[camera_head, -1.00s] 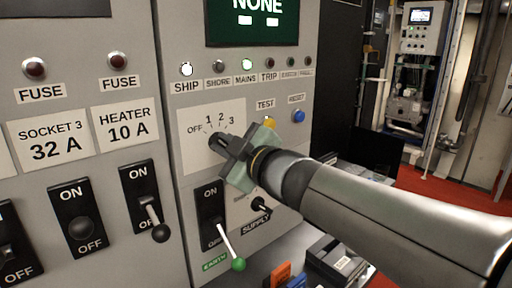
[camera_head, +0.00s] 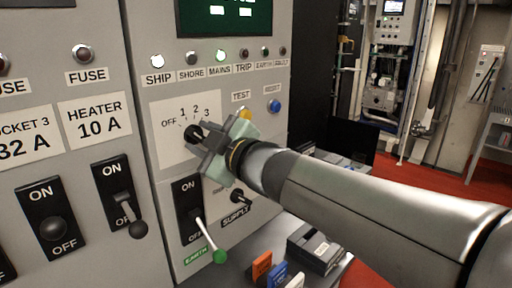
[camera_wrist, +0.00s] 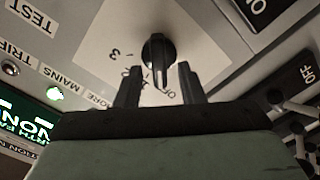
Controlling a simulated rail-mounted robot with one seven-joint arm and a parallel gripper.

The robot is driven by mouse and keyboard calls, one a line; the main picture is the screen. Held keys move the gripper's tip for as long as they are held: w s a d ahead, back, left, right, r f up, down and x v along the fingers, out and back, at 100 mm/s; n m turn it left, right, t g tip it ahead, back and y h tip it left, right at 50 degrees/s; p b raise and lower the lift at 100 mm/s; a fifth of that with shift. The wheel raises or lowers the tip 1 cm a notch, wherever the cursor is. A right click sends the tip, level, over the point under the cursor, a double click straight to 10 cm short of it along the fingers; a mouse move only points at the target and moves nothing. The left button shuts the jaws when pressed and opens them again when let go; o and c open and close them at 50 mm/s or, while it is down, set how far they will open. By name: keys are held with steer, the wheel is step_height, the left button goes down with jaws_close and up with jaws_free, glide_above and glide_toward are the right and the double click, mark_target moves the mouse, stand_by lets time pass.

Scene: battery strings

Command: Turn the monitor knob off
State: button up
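The monitor knob (camera_head: 193,133) is a black rotary knob on a white plate (camera_head: 176,150) marked OFF, 1, 2, 3. In the wrist view the knob (camera_wrist: 157,50) shows a pale pointer line directed down in the picture, close to the OFF lettering; the exact position is hard to tell. My gripper (camera_head: 206,138) is in front of the plate and partly covers it. In the wrist view my gripper (camera_wrist: 158,72) is open, with one dark finger on each side of the knob's pointer end and a gap on both sides.
Close by are the yellow TEST button (camera_head: 245,115), the blue RESET button (camera_head: 274,106), the green-tipped EARTH lever (camera_head: 212,240) and the SUPPLY switch (camera_head: 239,196). A HEATER switch (camera_head: 121,197) is at left.

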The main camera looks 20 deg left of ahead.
steer(key=p+v, duration=0.4)
steer(key=v, duration=1.2)
steer(key=shift+d+p, duration=0.3)
steer(key=shift+d, duration=0.05)
steer(key=shift+s, duration=0.1)
